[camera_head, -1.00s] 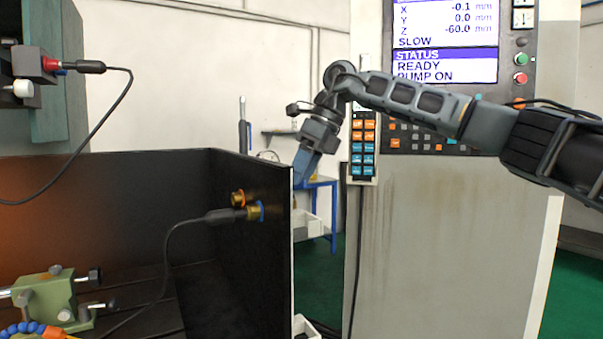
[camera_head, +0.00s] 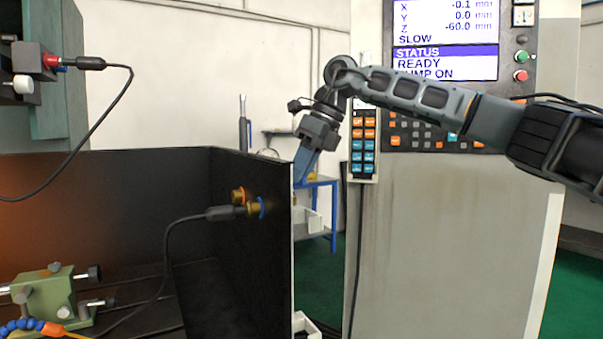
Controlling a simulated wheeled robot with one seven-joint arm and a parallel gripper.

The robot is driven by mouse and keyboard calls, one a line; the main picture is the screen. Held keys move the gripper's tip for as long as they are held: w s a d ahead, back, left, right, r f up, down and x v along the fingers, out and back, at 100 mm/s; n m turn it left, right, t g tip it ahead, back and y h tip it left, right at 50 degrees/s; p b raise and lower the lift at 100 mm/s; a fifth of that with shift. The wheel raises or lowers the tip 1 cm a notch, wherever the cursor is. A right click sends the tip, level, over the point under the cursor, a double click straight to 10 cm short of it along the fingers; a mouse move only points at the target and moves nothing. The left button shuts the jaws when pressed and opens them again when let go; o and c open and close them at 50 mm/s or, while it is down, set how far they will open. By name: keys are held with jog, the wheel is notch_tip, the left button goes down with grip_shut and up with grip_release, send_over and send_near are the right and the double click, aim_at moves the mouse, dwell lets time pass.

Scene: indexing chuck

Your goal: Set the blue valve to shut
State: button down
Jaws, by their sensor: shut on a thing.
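My gripper (camera_head: 299,182) points down at the top right edge of the black panel (camera_head: 240,265). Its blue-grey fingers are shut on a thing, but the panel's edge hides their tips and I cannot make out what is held. No blue valve handle shows clearly. On the panel's near face is a brass fitting with a blue ring (camera_head: 261,208), with a black cable or hose plugged into it. A brass fitting with an orange ring (camera_head: 239,195) sits just above and left of it.
A machine cabinet (camera_head: 440,240) with a lit screen (camera_head: 445,45) stands right, behind my arm. A button pendant (camera_head: 363,145) hangs beside my gripper. A green vise (camera_head: 50,295) is at lower left. A blue-framed bench (camera_head: 333,215) stands behind the panel.

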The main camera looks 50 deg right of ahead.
jog(key=shift+s+a+m+t+h+b, duration=0.1)
jog(key=shift+a+m+t+h+b, duration=0.3)
jog(key=shift+m+b, duration=0.7)
jog(key=shift+s+a+m+t+h+b, duration=0.1)
jog(key=shift+a+m+h+b, duration=0.5)
jog(key=shift+m+b, duration=0.55)
jog(key=shift+a+m+t+h+b, duration=0.2)
jog(key=shift+a+m+h+b, duration=0.25)
jog(key=shift+m+b, duration=0.65)
jog(key=shift+m, duration=0.25)
jog(key=c, duration=1)
grip_release()
jog(key=shift+c, duration=0.2)
jog(key=shift+a, duration=0.1)
jog(key=shift+a+r, duration=0.1)
